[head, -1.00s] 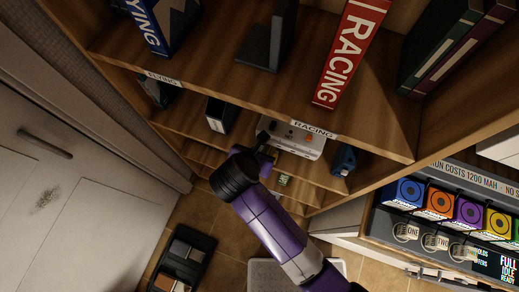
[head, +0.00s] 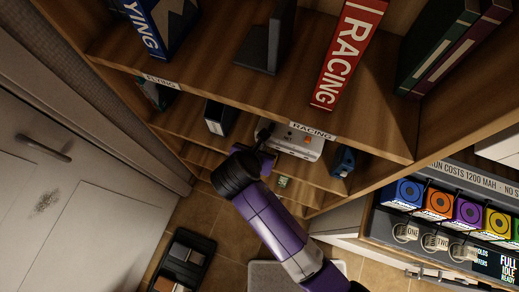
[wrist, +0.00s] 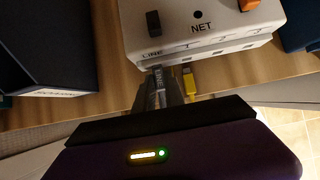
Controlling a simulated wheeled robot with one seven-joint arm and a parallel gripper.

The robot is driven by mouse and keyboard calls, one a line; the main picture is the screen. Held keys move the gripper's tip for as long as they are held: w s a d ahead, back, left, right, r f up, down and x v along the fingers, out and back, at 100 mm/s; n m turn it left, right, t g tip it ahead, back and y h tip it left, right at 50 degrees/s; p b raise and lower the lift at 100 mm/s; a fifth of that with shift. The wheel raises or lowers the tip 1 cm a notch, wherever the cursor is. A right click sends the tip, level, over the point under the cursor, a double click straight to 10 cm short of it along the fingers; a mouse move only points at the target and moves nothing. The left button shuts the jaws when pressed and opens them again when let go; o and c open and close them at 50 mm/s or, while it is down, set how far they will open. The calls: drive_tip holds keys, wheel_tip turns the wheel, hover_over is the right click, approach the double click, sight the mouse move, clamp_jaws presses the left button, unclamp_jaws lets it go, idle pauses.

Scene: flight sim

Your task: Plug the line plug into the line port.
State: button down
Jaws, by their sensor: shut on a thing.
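The white NET box (head: 297,144) sits on a shelf under the RACING label. In the wrist view, the NET box (wrist: 200,32) shows its front edge with the word LINE at its left end. My gripper (wrist: 164,78) is shut on the line plug, its fingertips close in front of the box's edge just below that word. The plug is mostly hidden by the fingers, and I cannot tell whether it is in the line port. A yellow connector (wrist: 188,82) is right beside the fingers at the box's edge. In the head view, my gripper (head: 266,140) is at the box's left end.
A dark binder (head: 214,117) stands left of the box, and a blue object (head: 344,160) stands to its right. Shelf boards lie close above and below. A red RACING book (head: 345,55) stands on the shelf above. Coloured boxes (head: 438,199) line the right side.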

drive_tip(key=c, duration=1.3)
unclamp_jaws()
drive_tip(key=shift+r, duration=0.1)
